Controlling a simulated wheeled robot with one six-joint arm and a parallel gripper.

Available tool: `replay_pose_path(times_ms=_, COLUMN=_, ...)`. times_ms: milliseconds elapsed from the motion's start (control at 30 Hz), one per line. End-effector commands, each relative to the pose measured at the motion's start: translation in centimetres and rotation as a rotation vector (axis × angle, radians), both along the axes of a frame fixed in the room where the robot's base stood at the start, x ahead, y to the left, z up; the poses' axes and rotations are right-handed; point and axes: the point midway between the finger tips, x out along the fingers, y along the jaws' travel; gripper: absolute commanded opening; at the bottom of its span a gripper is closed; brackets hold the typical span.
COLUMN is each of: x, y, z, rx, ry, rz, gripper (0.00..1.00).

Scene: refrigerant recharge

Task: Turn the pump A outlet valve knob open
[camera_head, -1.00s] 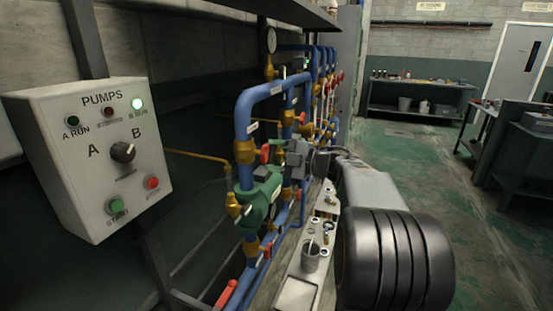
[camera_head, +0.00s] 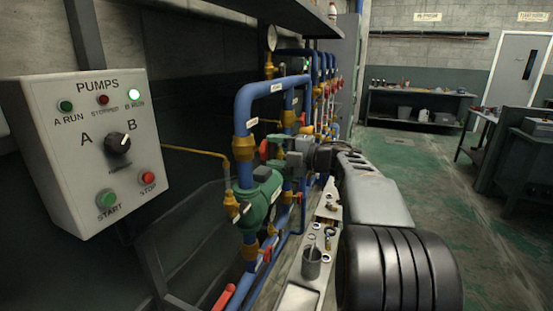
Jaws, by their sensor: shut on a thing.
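A red valve knob (camera_head: 264,150) sits on a brass valve (camera_head: 244,148) in the near blue vertical pipe, above a green pump (camera_head: 262,203). No label reading pump A shows on this valve. My gripper (camera_head: 273,147) reaches in from the right, with its fingers at the red knob, and is shut on it. The fingers and the grey gripper body (camera_head: 298,160) hide part of the knob, so its exact angle is hard to tell.
A white pump panel (camera_head: 95,160) stands at the left, its B RUN lamp (camera_head: 134,96) lit and its selector (camera_head: 118,144) turned toward B. A bench tray (camera_head: 300,296) with a metal cup (camera_head: 312,263) lies below my arm. More pipes stand behind.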

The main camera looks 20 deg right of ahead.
Motion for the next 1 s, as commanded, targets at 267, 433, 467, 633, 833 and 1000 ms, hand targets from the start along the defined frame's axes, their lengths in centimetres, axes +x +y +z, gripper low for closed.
replay_pose_path(times_ms=267, x=0.0, y=0.0, z=0.0, rx=-0.01, ry=-0.009, rz=-0.001, gripper=0.81)
replay_pose_path(times_ms=433, x=0.0, y=0.0, z=0.0, rx=-0.01, ry=-0.009, rz=0.0, gripper=0.81)
replay_pose_path(times_ms=467, x=0.0, y=0.0, z=0.0, rx=-0.01, ry=-0.009, rz=0.0, gripper=0.81)
replay_pose_path(times_ms=633, x=-1.0, y=-1.0, z=-0.1, rx=-0.01, ry=-0.009, rz=-0.003, gripper=0.81)
replay_pose_path(times_ms=833, x=-2.9, y=-2.8, z=-0.1, rx=-0.01, ry=-0.009, rz=-0.004, gripper=0.81)
replay_pose_path(times_ms=1000, x=-4.3, y=-4.0, z=0.0, rx=-0.01, ry=-0.009, rz=-0.002, gripper=0.81)
